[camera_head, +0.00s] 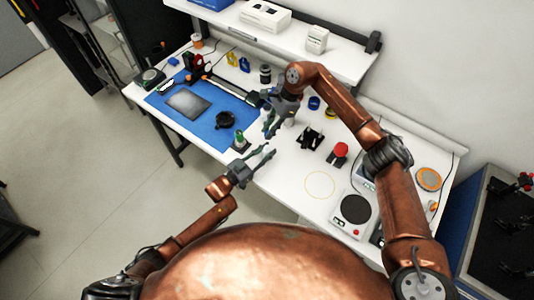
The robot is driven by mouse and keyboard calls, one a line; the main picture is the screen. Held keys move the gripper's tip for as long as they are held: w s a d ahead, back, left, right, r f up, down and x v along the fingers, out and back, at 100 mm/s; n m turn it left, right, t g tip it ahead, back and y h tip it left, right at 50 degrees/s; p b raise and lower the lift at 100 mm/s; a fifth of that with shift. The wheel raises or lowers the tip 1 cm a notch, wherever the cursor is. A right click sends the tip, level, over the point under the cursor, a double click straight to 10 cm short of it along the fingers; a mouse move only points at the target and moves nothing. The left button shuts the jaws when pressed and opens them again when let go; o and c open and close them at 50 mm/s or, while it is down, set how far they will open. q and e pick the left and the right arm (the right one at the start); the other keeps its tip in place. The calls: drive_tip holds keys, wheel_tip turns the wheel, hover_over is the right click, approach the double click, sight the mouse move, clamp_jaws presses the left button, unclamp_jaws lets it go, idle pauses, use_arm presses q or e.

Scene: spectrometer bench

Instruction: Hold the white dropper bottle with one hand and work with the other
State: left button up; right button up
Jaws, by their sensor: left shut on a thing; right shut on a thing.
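My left gripper (260,154) is low over the front edge of the white bench. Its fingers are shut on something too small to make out. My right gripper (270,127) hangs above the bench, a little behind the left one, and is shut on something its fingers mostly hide. I cannot clearly pick out the white dropper bottle. A small pale thing (289,122) shows just right of the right gripper, too small to name. A small green-topped item (240,136) on a dark base is just behind the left gripper.
A blue mat (185,125) with a grey plate (189,103) and a black round piece (225,119) covers the bench's left part. A black stand (310,136), a red button (340,150) and a scale with a dark round plate (356,208) are on the right. A shelf (290,40) runs behind.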

use_arm(q)
clamp_jaws()
use_arm(e)
hover_over(268, 147)
drive_tip(key=shift+w+f, duration=0.1)
drive_tip(key=shift+f, duration=2.35)
drive_tip(key=shift+f, duration=0.85)
drive_tip(key=shift+f, duration=0.6)
